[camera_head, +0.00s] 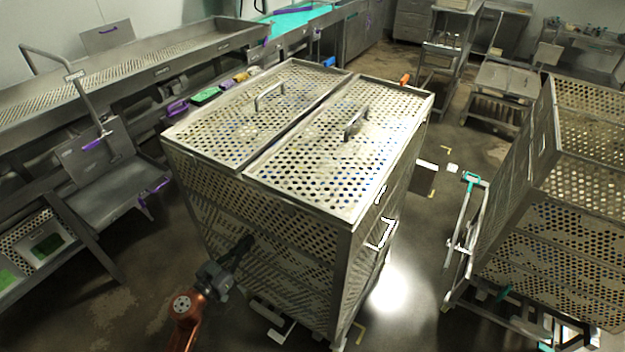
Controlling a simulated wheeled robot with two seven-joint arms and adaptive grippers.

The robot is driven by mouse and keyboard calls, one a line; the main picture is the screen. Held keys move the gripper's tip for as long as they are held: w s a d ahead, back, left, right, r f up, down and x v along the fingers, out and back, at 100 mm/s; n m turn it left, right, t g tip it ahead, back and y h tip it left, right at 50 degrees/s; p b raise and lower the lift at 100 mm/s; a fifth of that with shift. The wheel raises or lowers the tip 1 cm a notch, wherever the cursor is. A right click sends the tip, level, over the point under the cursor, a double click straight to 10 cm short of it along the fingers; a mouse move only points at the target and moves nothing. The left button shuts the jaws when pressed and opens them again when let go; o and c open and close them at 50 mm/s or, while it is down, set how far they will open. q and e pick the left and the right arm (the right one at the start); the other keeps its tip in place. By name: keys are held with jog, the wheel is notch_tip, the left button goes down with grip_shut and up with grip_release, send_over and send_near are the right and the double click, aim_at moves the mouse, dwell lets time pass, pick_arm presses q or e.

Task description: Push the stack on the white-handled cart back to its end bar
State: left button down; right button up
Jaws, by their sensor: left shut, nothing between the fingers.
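A tall stack of perforated metal baskets (265,215) stands in the middle of the head view. Two perforated lids with bar handles, a left one (240,115) and a right one (325,170), cover its top. The cart beneath it is mostly hidden; a pale part of the cart (272,318) shows at the floor. A white handle (383,236) shows at the stack's right side. My left gripper (246,245) is shut and empty, with its tips at the stack's near face. I cannot tell whether they touch it. The end bar cannot be made out. My right gripper is not in view.
Another cart (463,245) with teal grips and a tilted perforated basket (560,215) stands at right. A narrow floor aisle (425,215) separates them. A steel bench (110,85) and a seat-like steel unit (115,180) line the left. Racks and tables stand behind.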

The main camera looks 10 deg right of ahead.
aim_at(256, 234)
pick_arm(q)
jog(key=shift+w+d+r, duration=0.2)
jog(key=shift+d, duration=0.05)
jog(key=shift+x, duration=1.7)
jog(key=shift+d+f, duration=0.1)
jog(key=shift+d, duration=0.05)
jog(key=shift+w, duration=0.15)
jog(key=shift+w+f+p, duration=0.1)
jog(key=shift+w+p, duration=0.05)
jog(key=shift+p, duration=0.15)
jog(key=shift+d, duration=0.2)
jog(key=shift+w+r, duration=0.2)
jog(key=shift+r, duration=0.05)
